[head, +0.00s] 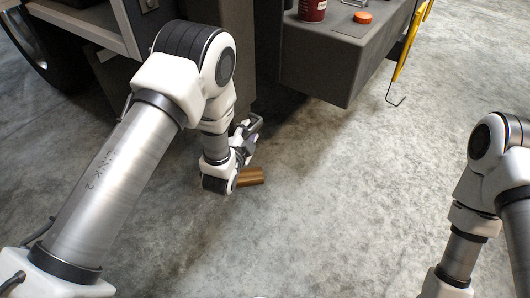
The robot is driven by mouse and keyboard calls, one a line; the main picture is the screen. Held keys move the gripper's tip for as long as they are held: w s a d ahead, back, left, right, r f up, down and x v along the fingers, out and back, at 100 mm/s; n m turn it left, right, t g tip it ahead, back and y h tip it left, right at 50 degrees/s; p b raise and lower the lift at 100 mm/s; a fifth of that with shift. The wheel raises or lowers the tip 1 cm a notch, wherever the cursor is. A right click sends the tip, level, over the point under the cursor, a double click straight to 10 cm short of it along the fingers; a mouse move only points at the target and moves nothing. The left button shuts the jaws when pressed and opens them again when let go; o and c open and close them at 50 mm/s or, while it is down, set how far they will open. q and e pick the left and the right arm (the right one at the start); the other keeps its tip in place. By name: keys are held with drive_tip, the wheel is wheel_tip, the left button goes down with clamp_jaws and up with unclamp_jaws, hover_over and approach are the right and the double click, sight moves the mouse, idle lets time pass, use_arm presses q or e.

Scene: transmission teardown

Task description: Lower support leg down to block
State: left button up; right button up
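A small brown wooden block (251,176) lies on the concrete floor, partly hidden by my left wrist. My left gripper (252,127) is low, just above and behind the block, beside the grey body of the vehicle. Its fingers are small and partly covered by its own wrist, so I cannot tell whether they are open or hold anything. I cannot make out the support leg clearly; a dark grey upright part (243,82) stands behind my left arm. My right arm comes in at the right edge, and its gripper is out of view.
A grey box-like step (340,72) juts out at the top, with a dark red can (312,10) and an orange cap (362,17) on it. A yellow bar (412,42) and a thin hook hang at its right. A tyre (50,60) is at upper left. The middle floor is clear.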

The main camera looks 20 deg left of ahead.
sight(255, 125)
use_arm(q)
drive_tip(key=shift+w+f+b, duration=0.3)
drive_tip(key=shift+f, duration=0.3)
drive_tip(key=shift+w+f+b, duration=0.3)
drive_tip(key=shift+f, duration=0.25)
drive_tip(key=b+x, duration=0.3)
drive_tip(key=x, duration=0.3)
drive_tip(key=shift+w, duration=0.45)
clamp_jaws()
use_arm(e)
wheel_tip(255, 125, down, 6)
drive_tip(key=shift+f, duration=0.15)
